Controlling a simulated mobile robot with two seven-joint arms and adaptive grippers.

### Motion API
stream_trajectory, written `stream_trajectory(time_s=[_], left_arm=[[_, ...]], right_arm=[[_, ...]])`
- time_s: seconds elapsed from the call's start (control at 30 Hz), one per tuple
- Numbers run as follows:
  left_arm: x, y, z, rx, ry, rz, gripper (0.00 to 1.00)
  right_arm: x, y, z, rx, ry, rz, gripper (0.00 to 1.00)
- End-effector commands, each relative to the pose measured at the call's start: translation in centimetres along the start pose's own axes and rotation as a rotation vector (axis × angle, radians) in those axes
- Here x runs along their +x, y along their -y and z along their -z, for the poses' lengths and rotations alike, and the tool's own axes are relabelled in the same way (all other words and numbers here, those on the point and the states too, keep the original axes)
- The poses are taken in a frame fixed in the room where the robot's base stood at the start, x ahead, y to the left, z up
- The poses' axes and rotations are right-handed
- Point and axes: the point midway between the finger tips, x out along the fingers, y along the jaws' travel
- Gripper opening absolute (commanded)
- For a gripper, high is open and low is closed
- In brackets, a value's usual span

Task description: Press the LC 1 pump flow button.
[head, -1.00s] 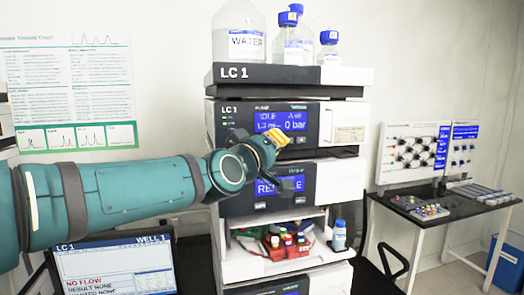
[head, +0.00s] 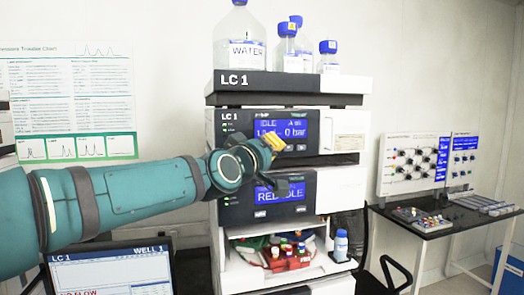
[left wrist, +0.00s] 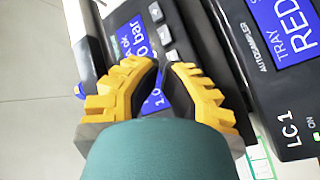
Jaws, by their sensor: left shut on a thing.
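The LC 1 pump (head: 228,136) is the upper dark-fronted module of the stack, with a blue screen (head: 268,128) reading IDLE and 0 bar. A row of small grey buttons (left wrist: 164,33) lies beside this screen in the left wrist view; which is the flow button is not readable. My left gripper (head: 278,140), with yellow fingers, is at the pump front, over the screen's lower part. Its fingertips (left wrist: 165,68) are nearly together, by the end button; contact with it cannot be told. What is between them is not distinguishable. My right gripper is out of view.
The autosampler (head: 238,198) sits directly below the pump, above an open bay with a red vial rack (head: 288,262). Bottles (head: 238,45) stand on top of the stack. A monitor (head: 112,270) is at lower left, and a side table (head: 440,222) at right.

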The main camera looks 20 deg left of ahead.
Motion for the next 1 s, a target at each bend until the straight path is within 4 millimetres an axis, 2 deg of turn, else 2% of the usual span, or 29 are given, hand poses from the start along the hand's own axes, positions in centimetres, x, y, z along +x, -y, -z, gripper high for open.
stream_trajectory(time_s=[0.73, 1.0], left_arm=[[0.0, 0.01, 0.0, 0.0, 0.0, 0.0, 0.0], [0.46, 0.48, 0.22, 0.0, 0.0, 0.0, 0.0]], right_arm=[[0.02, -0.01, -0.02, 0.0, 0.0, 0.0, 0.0], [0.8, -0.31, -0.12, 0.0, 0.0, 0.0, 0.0]])
